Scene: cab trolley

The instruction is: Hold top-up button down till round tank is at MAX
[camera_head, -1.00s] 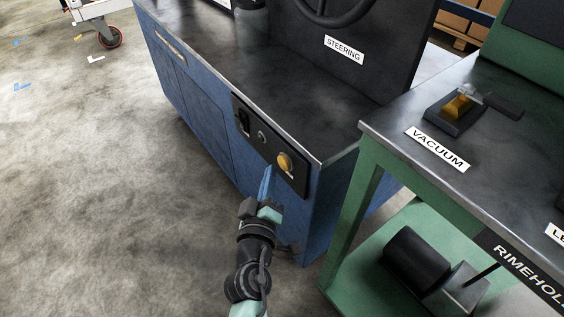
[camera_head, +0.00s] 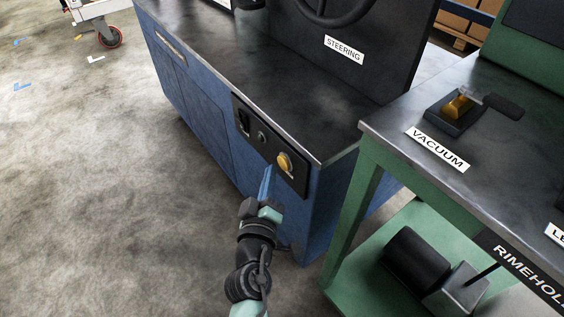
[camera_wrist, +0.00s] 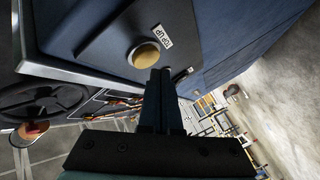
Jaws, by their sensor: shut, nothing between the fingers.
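The top-up button (camera_head: 285,162) is a round yellow cap on a black control panel (camera_head: 258,140) on the blue cabinet's side. It also shows in the wrist view (camera_wrist: 144,56) beside a "TOP UP" label (camera_wrist: 163,37). My gripper (camera_head: 268,170) is shut and empty. Its fingertips are just to the lower left of the button in the head view. In the wrist view the fingertips (camera_wrist: 161,72) appear right by the button's edge; I cannot tell whether they touch it. The round tank and its MAX mark cannot be made out in either view.
The blue cabinet (camera_head: 200,120) has a dark top with a steering wheel panel (camera_head: 375,45). A green bench (camera_head: 365,165) marked VACUUM stands close on the right, with a black cylinder (camera_head: 415,258) on its lower shelf. The floor at left is open.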

